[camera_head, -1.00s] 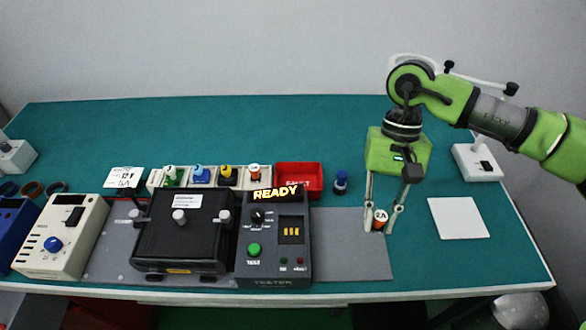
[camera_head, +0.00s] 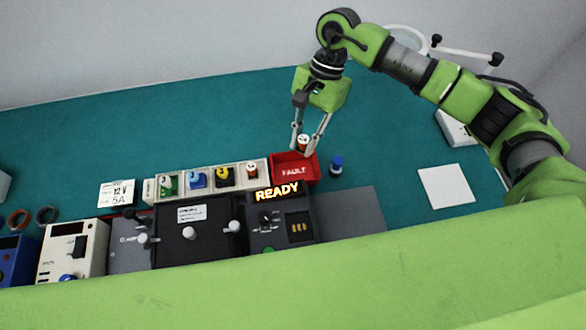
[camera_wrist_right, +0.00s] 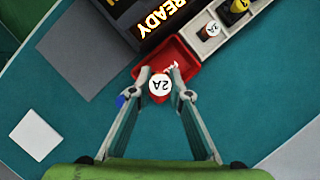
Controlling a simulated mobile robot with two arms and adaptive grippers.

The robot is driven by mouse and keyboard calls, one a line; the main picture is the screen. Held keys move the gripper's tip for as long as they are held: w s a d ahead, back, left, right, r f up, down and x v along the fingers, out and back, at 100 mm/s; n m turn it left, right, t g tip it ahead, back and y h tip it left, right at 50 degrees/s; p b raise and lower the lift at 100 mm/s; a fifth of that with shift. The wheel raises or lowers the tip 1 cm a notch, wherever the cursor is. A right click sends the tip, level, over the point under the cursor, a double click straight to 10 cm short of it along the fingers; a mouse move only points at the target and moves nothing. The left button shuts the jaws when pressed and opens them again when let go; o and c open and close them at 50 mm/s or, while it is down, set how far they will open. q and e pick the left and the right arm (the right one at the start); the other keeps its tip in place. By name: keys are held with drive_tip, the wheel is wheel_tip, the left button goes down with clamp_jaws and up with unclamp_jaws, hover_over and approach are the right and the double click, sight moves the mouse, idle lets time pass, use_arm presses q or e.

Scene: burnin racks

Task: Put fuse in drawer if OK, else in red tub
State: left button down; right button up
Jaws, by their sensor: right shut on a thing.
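My right gripper (camera_head: 311,141) is shut on a fuse (camera_head: 303,140) with a white top and an orange-red body. The right wrist view shows the fuse (camera_wrist_right: 159,87) marked 2A, between the fingertips over the red tub (camera_wrist_right: 170,62). In the head view the red tub (camera_head: 293,171), labelled FAULT, lies just below the fuse; whether they touch I cannot tell. The tester (camera_head: 283,230) displays READY and stands in front of the tub. No drawer can be made out. My left gripper is not in view.
A tray (camera_head: 210,186) with several coloured pieces stands left of the tub. A blue-topped piece (camera_head: 336,166) stands right of it. A black box (camera_head: 192,242) and a cream meter (camera_head: 72,252) are further left.

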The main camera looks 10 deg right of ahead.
wheel_tip(320, 180, down, 3)
drive_tip(key=shift+w+a+f, duration=0.1)
drive_tip(key=shift+f, duration=0.25)
drive_tip(key=o, duration=1)
drive_tip(key=shift+c, duration=0.2)
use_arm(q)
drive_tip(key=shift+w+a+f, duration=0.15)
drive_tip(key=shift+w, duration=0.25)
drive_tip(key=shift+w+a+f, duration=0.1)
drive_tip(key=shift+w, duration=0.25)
use_arm(e)
drive_tip(key=shift+w+r, duration=0.1)
drive_tip(key=shift+r, duration=0.1)
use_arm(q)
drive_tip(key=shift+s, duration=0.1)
use_arm(e)
drive_tip(key=v, duration=1.1)
drive_tip(key=shift+w+r, duration=0.15)
drive_tip(key=shift+r, duration=0.1)
